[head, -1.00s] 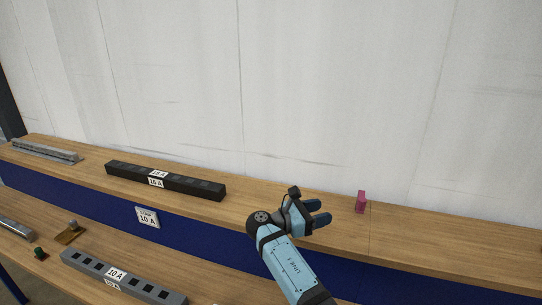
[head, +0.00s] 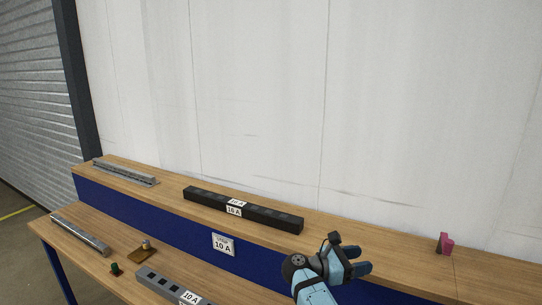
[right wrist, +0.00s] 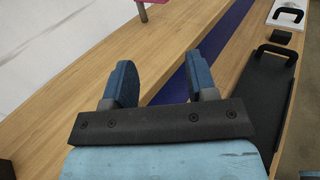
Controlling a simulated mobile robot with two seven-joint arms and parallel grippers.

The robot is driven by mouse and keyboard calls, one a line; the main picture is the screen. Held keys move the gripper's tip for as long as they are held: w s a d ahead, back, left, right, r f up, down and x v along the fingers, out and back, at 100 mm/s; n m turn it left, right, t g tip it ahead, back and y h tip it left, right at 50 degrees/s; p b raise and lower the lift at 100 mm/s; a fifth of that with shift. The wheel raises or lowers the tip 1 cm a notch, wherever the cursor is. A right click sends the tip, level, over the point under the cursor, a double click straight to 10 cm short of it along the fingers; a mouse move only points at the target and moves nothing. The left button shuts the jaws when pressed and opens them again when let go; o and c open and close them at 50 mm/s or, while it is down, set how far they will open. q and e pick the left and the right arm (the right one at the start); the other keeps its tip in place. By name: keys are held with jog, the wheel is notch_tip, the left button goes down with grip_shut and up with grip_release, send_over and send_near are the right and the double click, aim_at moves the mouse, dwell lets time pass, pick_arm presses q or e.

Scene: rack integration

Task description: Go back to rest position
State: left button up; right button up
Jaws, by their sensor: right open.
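My right gripper (head: 358,268) is open and empty at the lower right of the head view, by the front edge of the upper wooden shelf (head: 390,243). Its two blue fingers (right wrist: 160,85) stand apart in the right wrist view, with bare wood and the blue shelf front between and beyond them. A bit of pink also shows at the top of the right wrist view (right wrist: 153,3). My left gripper is not in view.
A black power strip (head: 270,216) lies on the upper shelf, with a grey rail (head: 125,173) further left. The lower shelf holds a grey strip (head: 160,284), a metal rail (head: 80,236) and small parts. A black plate with a handle (right wrist: 262,85) lies right in the wrist view.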

jog(key=s+d+f+m+y, duration=0.3)
jog(key=s+f+m+y, duration=0.15)
jog(key=s+f, duration=0.45)
jog(key=s+d+f+m+y, duration=0.45)
jog(key=s+f, duration=0.35)
jog(key=s, duration=0.3)
jog(key=s+a+r+m+y, duration=0.25)
jog(key=s+m+y, duration=0.25)
jog(key=s, duration=0.6)
jog(key=s+a+r+m+y, duration=0.1)
jog(key=s+r+m+y, duration=0.25)
jog(key=s, duration=0.85)
jog(key=w+a+f+t+y+p, duration=0.3)
jog(key=w+a+f+t+p, duration=0.3)
jog(key=t+p, duration=0.1)
jog(key=shift+w+a+f+t+p, duration=0.3)
jog(key=shift+w+a+p, duration=0.05)
jog(key=shift+n, duration=0.25)
